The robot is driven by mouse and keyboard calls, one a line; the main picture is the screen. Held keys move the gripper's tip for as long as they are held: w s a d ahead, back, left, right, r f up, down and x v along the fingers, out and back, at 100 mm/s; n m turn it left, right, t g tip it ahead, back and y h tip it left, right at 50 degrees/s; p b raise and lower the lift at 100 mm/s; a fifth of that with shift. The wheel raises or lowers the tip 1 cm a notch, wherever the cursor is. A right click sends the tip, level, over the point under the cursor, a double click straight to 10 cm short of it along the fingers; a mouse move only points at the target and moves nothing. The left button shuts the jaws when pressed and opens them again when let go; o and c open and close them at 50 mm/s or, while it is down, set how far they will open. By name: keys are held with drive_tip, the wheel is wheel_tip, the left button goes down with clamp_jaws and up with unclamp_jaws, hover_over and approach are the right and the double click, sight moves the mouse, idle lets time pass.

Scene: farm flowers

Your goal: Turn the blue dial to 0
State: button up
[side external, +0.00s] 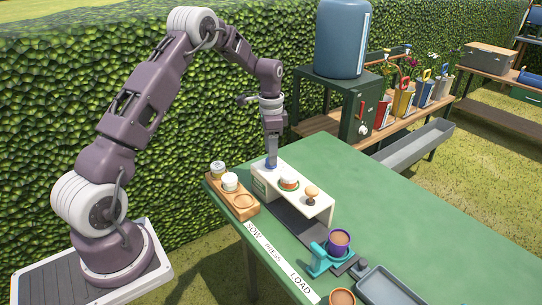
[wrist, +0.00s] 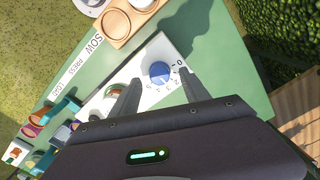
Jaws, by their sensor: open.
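The blue dial (wrist: 159,73) sits on the top of a white box (side external: 315,203), at its far-left end in the side view. Numbers ring it in the wrist view, with the 0 (wrist: 179,63) to its right. I cannot tell which number the dial points to. My gripper (wrist: 158,79) is open, its fingers pointing down, one on each side of the dial. In the side view my gripper (side external: 272,158) stands right over the dial and hides most of it. I cannot tell whether the fingers touch it.
The same box carries a red-and-white round part (side external: 289,183) and a wooden knob (side external: 312,194). A wooden tray (side external: 246,213) with white-lidded jars stands left of it. A purple pot (side external: 340,240) in a teal holder is nearer the front. The green table (side external: 400,210) is clear on the right.

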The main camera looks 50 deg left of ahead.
wheel_tip(320, 180, down, 2)
drive_tip(key=shift+f, duration=0.1)
clamp_jaws()
